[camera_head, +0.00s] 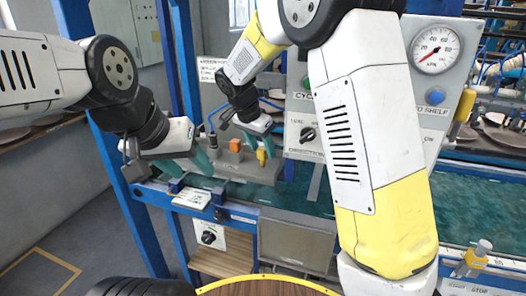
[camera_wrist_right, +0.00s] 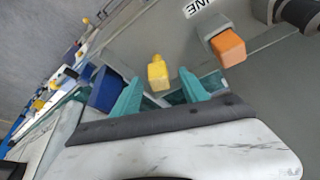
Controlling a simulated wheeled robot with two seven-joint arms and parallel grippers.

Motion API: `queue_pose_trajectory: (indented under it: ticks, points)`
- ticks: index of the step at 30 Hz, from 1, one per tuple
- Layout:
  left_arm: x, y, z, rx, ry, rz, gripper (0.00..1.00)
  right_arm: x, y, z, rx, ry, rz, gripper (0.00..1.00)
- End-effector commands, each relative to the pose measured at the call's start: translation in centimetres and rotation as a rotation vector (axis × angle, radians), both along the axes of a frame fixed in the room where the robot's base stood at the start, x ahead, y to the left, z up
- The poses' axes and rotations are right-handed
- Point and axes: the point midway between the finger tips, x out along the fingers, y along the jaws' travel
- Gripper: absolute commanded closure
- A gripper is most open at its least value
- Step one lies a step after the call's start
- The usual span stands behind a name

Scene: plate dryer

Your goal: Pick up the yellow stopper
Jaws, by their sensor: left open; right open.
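The yellow stopper (camera_wrist_right: 157,74) stands out in the right wrist view, just past and between the teal fingers of my right gripper (camera_wrist_right: 161,85). The fingers are open, one on each side of its line, and I cannot tell whether they touch it. In the head view the yellow stopper (camera_head: 262,157) is small beside the right gripper (camera_head: 281,158) and partly hidden. My left gripper (camera_head: 204,161) is open and empty, further left above the blue frame.
An orange block (camera_wrist_right: 228,48) sits close to the stopper. The grey control panel with a gauge (camera_head: 436,48) stands to the right. A blue block (camera_wrist_right: 105,90) is left of the right fingers. The green conveyor belt (camera_head: 460,215) runs right.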

Motion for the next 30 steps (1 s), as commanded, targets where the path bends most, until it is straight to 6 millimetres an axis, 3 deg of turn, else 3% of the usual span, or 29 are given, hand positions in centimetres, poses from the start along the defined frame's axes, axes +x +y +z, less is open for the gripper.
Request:
queue_pose_trajectory:
  ticks: [3,10,18,30]
  points:
    - [0.0,0.0,0.0,0.0,0.0,0.0,0.49,0.27,-0.32,-0.92,0.0,0.0,-0.001,0.48]
    - [0.0,0.0,0.0,0.0,0.0,0.0,0.49,0.33,-0.33,-1.02,0.0,0.0,-0.001,0.48]
    - [0.0,0.0,0.0,0.0,0.0,0.0,0.49,0.33,-0.32,-0.99,0.001,-0.001,-0.001,0.99]
    - [0.0,0.0,0.0,0.0,0.0,0.0,0.49,0.35,-0.29,-0.63,0.002,-0.001,0.0,1.0]
